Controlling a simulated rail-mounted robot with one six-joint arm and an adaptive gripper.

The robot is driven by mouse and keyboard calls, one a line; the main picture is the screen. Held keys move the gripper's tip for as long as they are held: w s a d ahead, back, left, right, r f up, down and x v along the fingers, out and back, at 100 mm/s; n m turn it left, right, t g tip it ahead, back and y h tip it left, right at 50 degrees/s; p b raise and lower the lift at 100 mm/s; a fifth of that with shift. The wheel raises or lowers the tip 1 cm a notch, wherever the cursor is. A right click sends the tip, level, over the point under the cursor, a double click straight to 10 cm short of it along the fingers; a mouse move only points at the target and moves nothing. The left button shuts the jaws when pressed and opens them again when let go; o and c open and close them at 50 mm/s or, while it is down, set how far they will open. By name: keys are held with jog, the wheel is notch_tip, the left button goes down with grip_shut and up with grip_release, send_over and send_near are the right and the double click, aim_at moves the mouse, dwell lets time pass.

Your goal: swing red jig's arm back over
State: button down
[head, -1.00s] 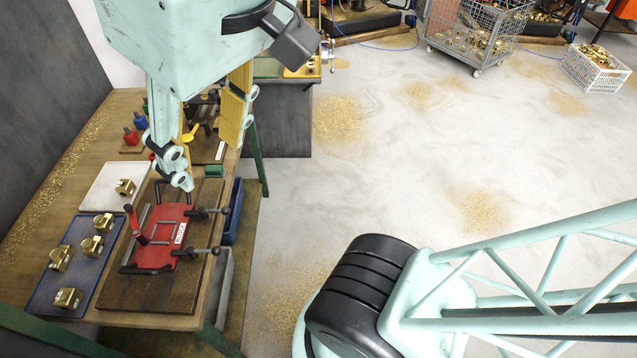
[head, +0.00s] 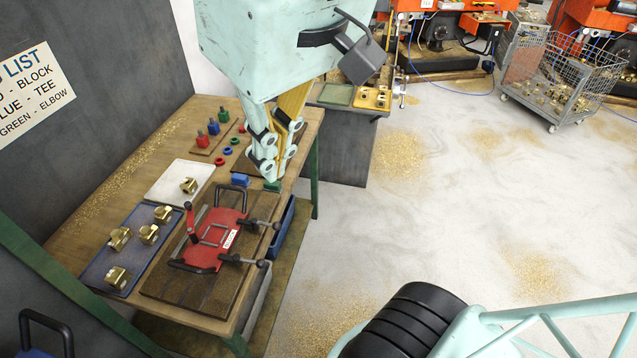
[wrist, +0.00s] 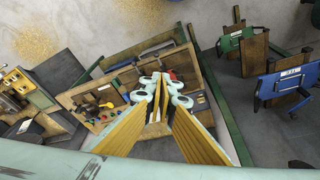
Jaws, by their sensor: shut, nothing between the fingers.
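The red jig (head: 212,250) sits on a dark slotted plate (head: 175,290) on the wooden bench in the head view. A short red-handled lever (head: 191,220) stands upright at its left edge. A black U-shaped handle (head: 229,188) rises at its back, and two black-knobbed clamps (head: 258,263) stick out on its right. My gripper (head: 268,178) is shut and empty, pointing down above the bench just behind the jig's back right side, apart from the jig. In the wrist view the closed fingertips (wrist: 161,78) partly cover a red patch, which I cannot identify surely.
A blue tray (head: 100,279) with several brass fittings lies left of the jig. A white tray (head: 165,190) with one fitting lies behind it. Red, blue and green pegs (head: 208,136) stand at the back. A blue bin (head: 290,230) hangs at the bench's right edge.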

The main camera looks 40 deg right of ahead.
jog(key=w+a+f+n+g+h+b, duration=0.1)
jog(key=w+a+f+n+g, duration=0.15)
jog(key=w, duration=1.25)
jog(key=w+a+f+n+g+h+b, duration=0.1)
jog(key=w+a+n+g+h, duration=0.15)
jog(key=w, duration=1.35)
jog(key=w+a+f+n+g+h+b, duration=0.1)
jog(key=w+a+f+n, duration=0.15)
jog(key=w+f, duration=0.45)
jog(key=w+a+f+n, duration=0.1)
jog(key=w+a+f, duration=0.2)
jog(key=w+f, duration=0.35)
jog(key=w+a+f+n+h, duration=0.1)
jog(key=w+a+f, duration=0.1)
jog(key=f, duration=0.4)
jog(key=w+a+f+n+g+h, duration=0.1)
jog(key=w+a+f, duration=0.1)
jog(key=w+f, duration=0.2)
jog(key=w+a+f+n+h+b, duration=0.1)
jog(key=w+a+f, duration=0.2)
jog(key=f, duration=0.5)
jog(key=shift+f+g, duration=0.25)
jog(key=shift+g, duration=0.15)
jog(key=shift+d+f, duration=0.1)
jog(key=shift+f, duration=0.05)
